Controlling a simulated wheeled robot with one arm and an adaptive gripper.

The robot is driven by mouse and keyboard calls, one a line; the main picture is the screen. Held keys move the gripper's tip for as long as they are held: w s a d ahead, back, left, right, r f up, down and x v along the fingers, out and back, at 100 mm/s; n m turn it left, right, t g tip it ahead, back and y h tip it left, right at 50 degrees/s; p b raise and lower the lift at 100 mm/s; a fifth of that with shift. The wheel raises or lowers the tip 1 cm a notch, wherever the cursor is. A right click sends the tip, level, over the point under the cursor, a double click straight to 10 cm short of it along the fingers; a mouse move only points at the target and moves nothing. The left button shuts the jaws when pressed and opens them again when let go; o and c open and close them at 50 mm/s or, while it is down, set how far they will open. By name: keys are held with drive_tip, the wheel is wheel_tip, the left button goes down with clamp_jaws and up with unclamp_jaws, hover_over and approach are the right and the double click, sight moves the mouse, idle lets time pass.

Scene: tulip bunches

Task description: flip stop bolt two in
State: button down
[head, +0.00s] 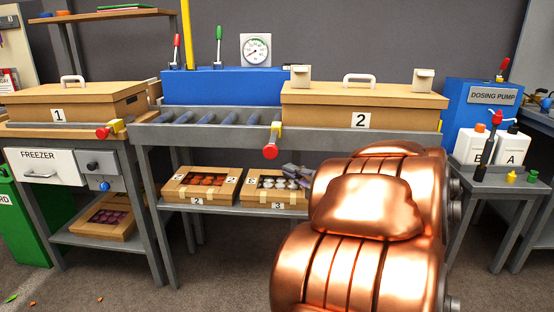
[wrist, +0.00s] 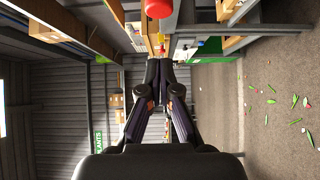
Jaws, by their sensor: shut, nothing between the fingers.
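Stop bolt two has a red knob (head: 271,152) on a yellow bracket (head: 275,130), at the front rail below crate 2 (head: 310,112). The knob hangs down in front of the rail. A large red knob (wrist: 158,8), likely the same one, is cut off at the top edge of the wrist view. My gripper (wrist: 160,64) is shut and empty, its fingertips together below that knob in the picture and apart from it. In the head view my gripper (head: 293,171) shows just below and right of the knob, partly hidden by my copper arm.
Another red knob (head: 103,133) with a yellow bracket sits by crate 1 (head: 70,103). Roller rails (head: 215,117) lie between the crates. Flower boxes (head: 202,187) stand on the shelf below. A dosing pump (head: 487,95) stands at the right. The floor in front is mostly clear.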

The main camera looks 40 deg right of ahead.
sight(272, 152)
drive_tip(key=w, duration=0.3)
drive_tip(key=w+d+b, duration=0.1)
drive_tip(key=w, duration=0.5)
drive_tip(key=shift+d+b, duration=0.35)
drive_tip(key=shift+d, duration=0.05)
drive_tip(key=shift+w+d, duration=0.4)
drive_tip(key=w+d+p, duration=0.2)
drive_tip(key=w+d, duration=0.4)
drive_tip(key=w, duration=0.1)
drive_tip(key=shift+w+d+r, duration=0.2)
drive_tip(key=shift+d, duration=0.05)
